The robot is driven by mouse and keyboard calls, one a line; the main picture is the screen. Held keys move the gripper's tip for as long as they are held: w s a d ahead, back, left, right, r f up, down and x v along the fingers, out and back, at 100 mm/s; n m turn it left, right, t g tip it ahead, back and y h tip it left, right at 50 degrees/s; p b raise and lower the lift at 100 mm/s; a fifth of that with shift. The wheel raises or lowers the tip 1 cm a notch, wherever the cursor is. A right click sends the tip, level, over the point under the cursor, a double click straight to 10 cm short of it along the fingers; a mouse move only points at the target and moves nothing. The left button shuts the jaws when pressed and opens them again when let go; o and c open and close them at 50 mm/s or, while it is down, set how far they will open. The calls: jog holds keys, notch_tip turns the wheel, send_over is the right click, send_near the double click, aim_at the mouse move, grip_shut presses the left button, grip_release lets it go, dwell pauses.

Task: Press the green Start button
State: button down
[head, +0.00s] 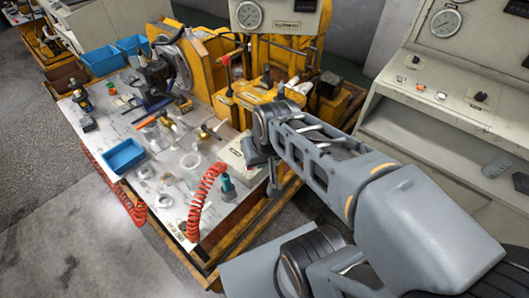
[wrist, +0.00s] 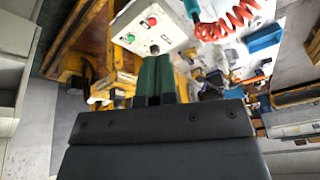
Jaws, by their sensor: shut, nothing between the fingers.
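The green button (wrist: 130,38) is on the face of a pale control box (wrist: 140,15) at the top of the wrist view. A red button (wrist: 153,21) sits above and to the right of it. A dark knob or switch (wrist: 155,49) is on the same face, nearest my fingertips. My gripper (wrist: 156,58) is shut and empty, with its tips just below the box in the picture; contact cannot be told. In the head view the pale box (head: 233,154) lies at the workbench's right edge, left of my gripper (head: 272,190), and its buttons are too small to make out.
A red coiled hose (head: 203,200) and a teal tool (head: 226,186) are close to the box. The workbench (head: 170,215) holds several small parts and a blue tray (head: 123,155). Yellow machinery (head: 245,105) stands behind; a grey console (head: 425,105) is at the right.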

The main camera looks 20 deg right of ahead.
jog(key=w+d+f+m+t+y, duration=0.1)
jog(key=w+d+f+m, duration=0.2)
jog(key=w+m, duration=0.3)
jog(key=w+d+f+m+t+y+p, duration=0.1)
jog(key=w+d+f+m+y, duration=0.1)
jog(key=w+d+f+m, duration=0.2)
jog(key=w+d+f+m+t+y, duration=0.1)
jog(key=w+d+f+m, duration=0.3)
jog(key=w+m, duration=0.5)
notch_tip(320, 180, down, 2)
jog(key=shift+w+t+y, duration=0.4)
jog(key=shift+w, duration=0.4)
jog(key=shift+a+f, duration=0.1)
notch_tip(320, 180, down, 8)
jog(key=b, duration=0.5)
jog(key=shift+f+b, duration=0.3)
jog(key=shift+b, duration=0.35)
jog(key=shift+f+b, duration=0.8)
jog(key=shift+b, duration=0.3)
dwell(0.5)
jog(key=shift+r, duration=0.1)
dwell(0.4)
jog(key=shift+r+p, duration=0.45)
jog(key=shift+r, duration=0.25)
